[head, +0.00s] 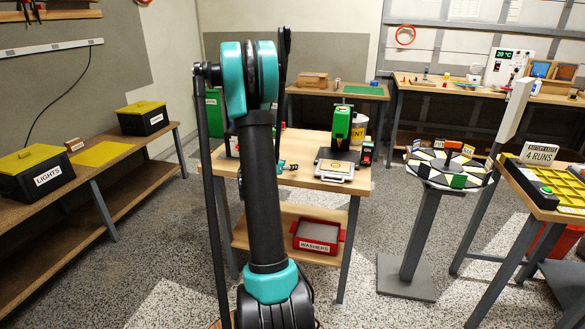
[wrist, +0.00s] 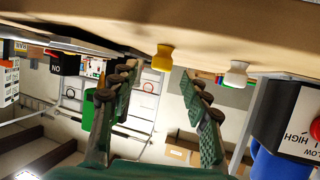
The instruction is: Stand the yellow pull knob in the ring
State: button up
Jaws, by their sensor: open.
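The yellow pull knob (wrist: 162,57) stands on the wooden tabletop (wrist: 240,30) in the wrist view, which appears upside down. My gripper (wrist: 157,74) is open and empty. Its two green fingers reach toward the knob, which shows in the gap between their tips, apparently beyond them. A white knob (wrist: 236,74) stands on the same top to the right, outside the fingers. In the head view my arm hides much of the table (head: 318,180) and most of my gripper. I cannot make out the ring in either view.
In the wrist view a dark box with a red button (wrist: 310,128) stands at the right. In the head view a green-and-black machine (head: 341,130) and a white-framed panel (head: 335,171) occupy the table's right part. A red washers bin (head: 318,237) sits on the shelf below.

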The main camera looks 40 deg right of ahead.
jog(key=x, duration=0.4)
jog(key=shift+w+d, duration=0.1)
jog(key=shift+w, duration=0.05)
jog(key=c, duration=1)
